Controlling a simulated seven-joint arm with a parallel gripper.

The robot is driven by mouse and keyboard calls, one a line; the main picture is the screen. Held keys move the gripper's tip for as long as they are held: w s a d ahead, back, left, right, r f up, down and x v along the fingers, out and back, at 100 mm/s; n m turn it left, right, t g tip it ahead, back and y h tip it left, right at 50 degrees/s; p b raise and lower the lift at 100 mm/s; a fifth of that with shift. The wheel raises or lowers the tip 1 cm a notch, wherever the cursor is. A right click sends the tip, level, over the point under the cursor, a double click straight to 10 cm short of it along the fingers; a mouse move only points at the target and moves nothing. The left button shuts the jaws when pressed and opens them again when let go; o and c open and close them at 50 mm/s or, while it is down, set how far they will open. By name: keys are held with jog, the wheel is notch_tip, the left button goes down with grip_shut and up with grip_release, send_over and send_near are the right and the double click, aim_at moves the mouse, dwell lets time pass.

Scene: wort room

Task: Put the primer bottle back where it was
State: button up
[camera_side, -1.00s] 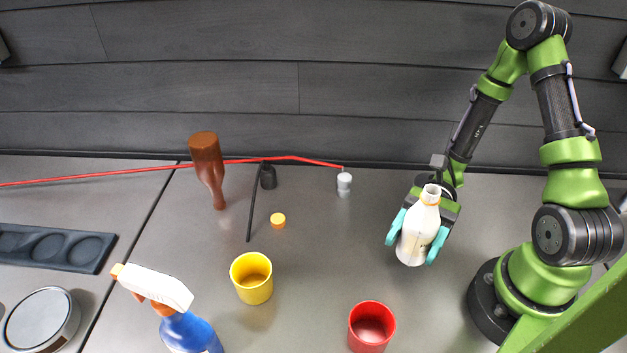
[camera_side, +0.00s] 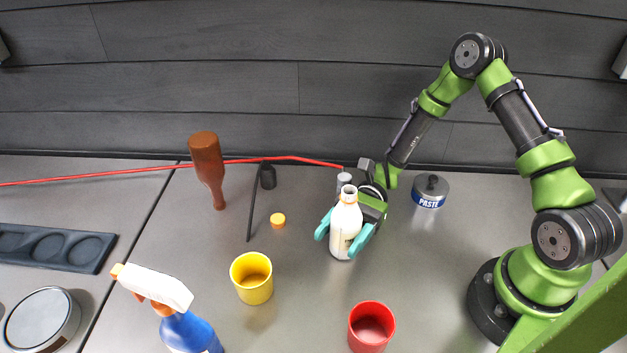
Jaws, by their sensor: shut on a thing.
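The primer bottle, a white bottle (camera_side: 345,224) with an open neck, is upright in the middle of the side view. My gripper (camera_side: 345,237) has its teal fingers on both sides of the bottle and is shut on it. I cannot tell whether the bottle's base touches the table. The bottle's label is partly hidden by the fingers.
A brown bottle (camera_side: 207,165), red rod (camera_side: 240,160) and grey-white piece (camera_side: 343,180) are behind. A PASTE tin (camera_side: 430,191) stands right. A spray bottle (camera_side: 180,320) and dark tray (camera_side: 50,246) are left.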

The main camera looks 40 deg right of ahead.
jog(key=shift+f, duration=0.15)
jog(key=o, duration=1.2)
jog(key=v, duration=0.7)
jog(key=shift+d, duration=0.25)
